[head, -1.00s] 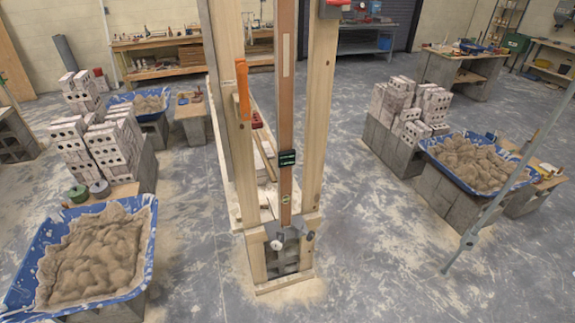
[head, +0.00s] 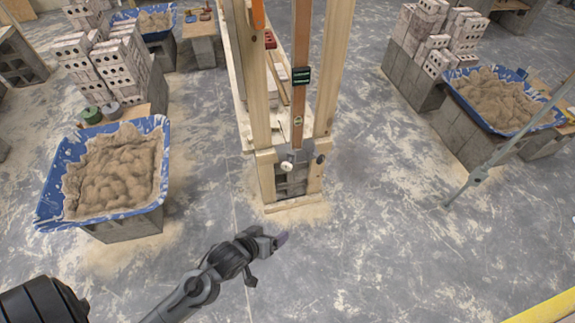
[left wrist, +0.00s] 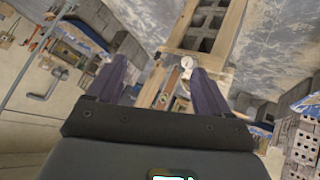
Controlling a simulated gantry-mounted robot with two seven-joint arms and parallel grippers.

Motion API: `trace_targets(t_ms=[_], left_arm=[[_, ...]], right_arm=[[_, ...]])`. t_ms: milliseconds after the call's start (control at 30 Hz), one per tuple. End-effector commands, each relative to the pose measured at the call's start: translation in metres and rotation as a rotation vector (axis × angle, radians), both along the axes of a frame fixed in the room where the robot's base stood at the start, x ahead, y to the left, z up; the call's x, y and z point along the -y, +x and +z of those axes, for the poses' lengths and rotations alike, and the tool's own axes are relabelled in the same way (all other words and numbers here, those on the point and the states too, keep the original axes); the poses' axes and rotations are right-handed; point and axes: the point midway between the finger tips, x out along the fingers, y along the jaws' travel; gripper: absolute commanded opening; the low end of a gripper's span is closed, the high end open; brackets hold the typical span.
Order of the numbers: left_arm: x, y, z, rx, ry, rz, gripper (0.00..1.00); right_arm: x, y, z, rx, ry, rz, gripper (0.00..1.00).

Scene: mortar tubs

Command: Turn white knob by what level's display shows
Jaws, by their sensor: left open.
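A long wooden level (head: 299,105) stands upright in the timber frame, with a dark display (head: 302,76) showing small pale-green text too small to read. A green vial (head: 297,121) sits lower on it. A white knob (head: 287,166) is at the level's foot, on the left of a grey metal bracket; it also shows in the left wrist view (left wrist: 185,62). My left gripper (head: 270,245) is below and in front of the frame, apart from the knob. Its fingers are spread and empty in the left wrist view (left wrist: 156,66). My right gripper is out of view.
Timber posts (head: 334,65) flank the level. A blue mortar tub (head: 160,190) stands left on blocks, another (head: 545,122) at right. A slanted grey pole (head: 510,145) stands at right. The floor (head: 390,260) in front of the frame is clear.

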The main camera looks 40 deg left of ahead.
Motion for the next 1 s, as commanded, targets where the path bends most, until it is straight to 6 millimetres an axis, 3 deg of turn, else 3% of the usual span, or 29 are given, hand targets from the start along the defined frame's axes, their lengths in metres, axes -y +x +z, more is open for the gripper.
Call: trace_targets(t_ms=[33,100,300,500,767,1000], left_arm=[[-0.015,0.022,-0.049,0.078,-0.034,0.068,0.8],[-0.034,0.049,-0.076,0.186,-0.083,0.147,0.8],[-0.082,0.107,-0.137,0.425,-0.171,0.28,0.8],[-0.126,0.153,-0.187,0.599,-0.205,0.352,0.8],[-0.165,0.202,-0.234,0.704,-0.189,0.403,0.8],[-0.175,0.23,-0.23,0.78,-0.197,0.409,0.8]], right_arm=[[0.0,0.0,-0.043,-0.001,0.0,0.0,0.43],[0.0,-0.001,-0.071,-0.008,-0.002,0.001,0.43],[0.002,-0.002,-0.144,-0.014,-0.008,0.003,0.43],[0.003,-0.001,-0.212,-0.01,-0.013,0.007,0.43],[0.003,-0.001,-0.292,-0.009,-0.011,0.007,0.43],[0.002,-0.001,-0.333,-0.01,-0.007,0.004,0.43]])
